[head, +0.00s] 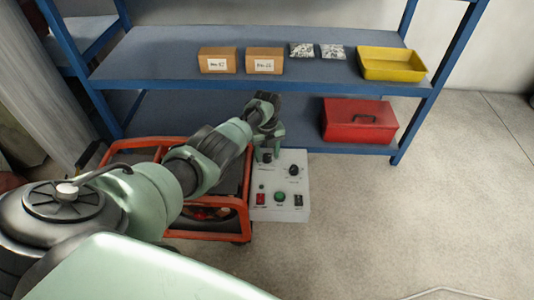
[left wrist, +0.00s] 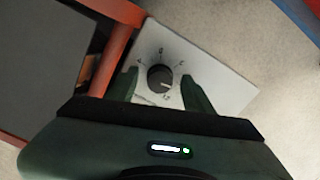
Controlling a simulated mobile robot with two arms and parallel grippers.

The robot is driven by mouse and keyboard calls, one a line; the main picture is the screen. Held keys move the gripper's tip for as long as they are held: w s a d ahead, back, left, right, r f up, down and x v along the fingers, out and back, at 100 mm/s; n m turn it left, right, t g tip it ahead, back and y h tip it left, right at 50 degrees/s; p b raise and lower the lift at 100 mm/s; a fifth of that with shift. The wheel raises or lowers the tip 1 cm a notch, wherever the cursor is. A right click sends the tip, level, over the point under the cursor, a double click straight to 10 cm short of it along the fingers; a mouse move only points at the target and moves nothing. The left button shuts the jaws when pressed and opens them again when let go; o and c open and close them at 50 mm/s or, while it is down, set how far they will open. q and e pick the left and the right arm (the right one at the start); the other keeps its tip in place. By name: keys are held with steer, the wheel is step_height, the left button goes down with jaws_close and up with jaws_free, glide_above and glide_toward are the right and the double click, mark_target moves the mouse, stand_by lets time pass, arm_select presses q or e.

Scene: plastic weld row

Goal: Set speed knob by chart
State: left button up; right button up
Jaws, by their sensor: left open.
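A light grey control box (head: 283,208) stands on the floor beside an orange-framed machine. Its top panel carries a black knob (head: 294,169) at the right and another black knob (head: 267,157) at the upper left, partly hidden by my gripper. My left gripper (head: 267,147) is over that upper-left knob. In the left wrist view a round black knob (left wrist: 160,78) sits between the open fingers of my left gripper (left wrist: 159,77), with gaps on both sides. A pale mark on it points to the lower right; the dial labels around it are too small to read surely. No chart shows clearly.
The panel has a red switch (head: 261,199), a green button (head: 280,197) and a black switch (head: 298,200). Behind stands a blue shelf (head: 160,70) with two labelled cardboard boxes, a yellow bin (head: 391,66) and a red toolbox (head: 359,121). The floor at the right is clear.

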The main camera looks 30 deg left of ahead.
mark_target(267, 156)
arm_select(q)
step_height(267, 156, up, 3)
steer(key=shift+r+p, duration=0.15)
steer(key=shift+p, duration=1)
steer(key=shift+r+p, duration=0.5)
steer(key=shift+r, duration=0.45)
step_height(267, 156, up, 2)
steer(key=shift+p, duration=0.35)
steer(key=shift+r, duration=0.25)
arm_select(e)
steer(key=shift+g, duration=0.9)
steer(key=shift+s+d+f, duration=0.1)
steer(key=shift+s+f, duration=0.1)
steer(key=shift+f, duration=0.6)
steer(key=shift+s+d+f, duration=0.1)
steer(key=shift+s+f, duration=0.1)
steer(key=shift+f, duration=0.55)
steer(key=shift+s+d+f, duration=0.1)
steer(key=shift+s+f, duration=0.1)
steer(key=shift+f, duration=0.6)
